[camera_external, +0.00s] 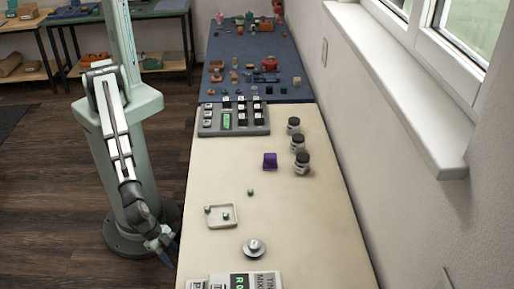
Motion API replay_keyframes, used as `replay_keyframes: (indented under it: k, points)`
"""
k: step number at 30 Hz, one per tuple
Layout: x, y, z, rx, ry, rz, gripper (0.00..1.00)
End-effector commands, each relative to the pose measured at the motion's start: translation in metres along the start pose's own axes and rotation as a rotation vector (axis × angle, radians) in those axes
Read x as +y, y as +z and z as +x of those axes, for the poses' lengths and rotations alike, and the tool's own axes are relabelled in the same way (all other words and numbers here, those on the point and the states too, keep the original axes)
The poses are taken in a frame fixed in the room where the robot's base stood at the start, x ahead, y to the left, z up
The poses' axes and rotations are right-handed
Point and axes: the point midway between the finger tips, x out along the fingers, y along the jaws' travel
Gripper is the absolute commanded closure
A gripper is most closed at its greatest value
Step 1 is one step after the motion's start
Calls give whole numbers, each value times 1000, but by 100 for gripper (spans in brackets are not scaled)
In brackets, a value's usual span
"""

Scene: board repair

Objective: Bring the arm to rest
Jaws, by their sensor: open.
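My gripper (160,246) hangs low at the left edge of the cream table (220,165), beside the tabletop and pointing down. Its fingers are small in the picture and nothing shows between them. My arm is folded downward next to its column. It touches nothing on the table that I can see.
The table holds a small tray (222,216) with green pieces, a green piece (250,193), a round metal item (254,248), a purple block (270,161), several dark-lidded jars (302,163) and a grey keyed board (234,120). A blue mat (250,45) with clutter lies beyond.

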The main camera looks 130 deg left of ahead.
Motion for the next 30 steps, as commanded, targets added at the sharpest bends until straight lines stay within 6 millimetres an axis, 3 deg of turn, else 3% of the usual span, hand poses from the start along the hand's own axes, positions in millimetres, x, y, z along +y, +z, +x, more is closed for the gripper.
replay_keyframes:
  k: [1,6,14,23,30]
  points:
    - [-23,21,11,-44,-25,15,53]
    - [-82,82,40,-189,-85,76,53]
    - [-166,180,60,-426,-136,158,53]
    - [-245,294,52,-708,-126,229,53]
    - [-292,382,22,-929,-64,266,53]
